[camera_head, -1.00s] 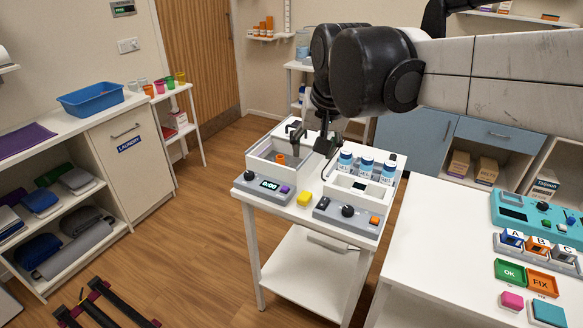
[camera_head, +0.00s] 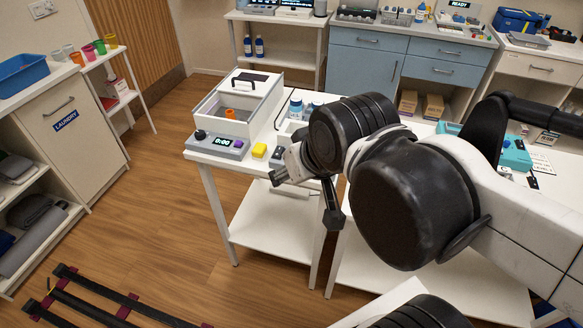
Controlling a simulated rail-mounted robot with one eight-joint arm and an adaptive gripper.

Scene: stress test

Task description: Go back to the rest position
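My gripper (camera_head: 312,192) hangs in front of the right end of the small white table (camera_head: 200,157), above the floor side and apart from the things on the table. My own arm hides part of it, and I cannot make out whether its fingers are apart. No held object shows at it. My arm comes in from the right and covers much of the white counter behind it.
Open wooden floor (camera_head: 165,215) lies to the left. Dark rails (camera_head: 90,300) lie at lower left.

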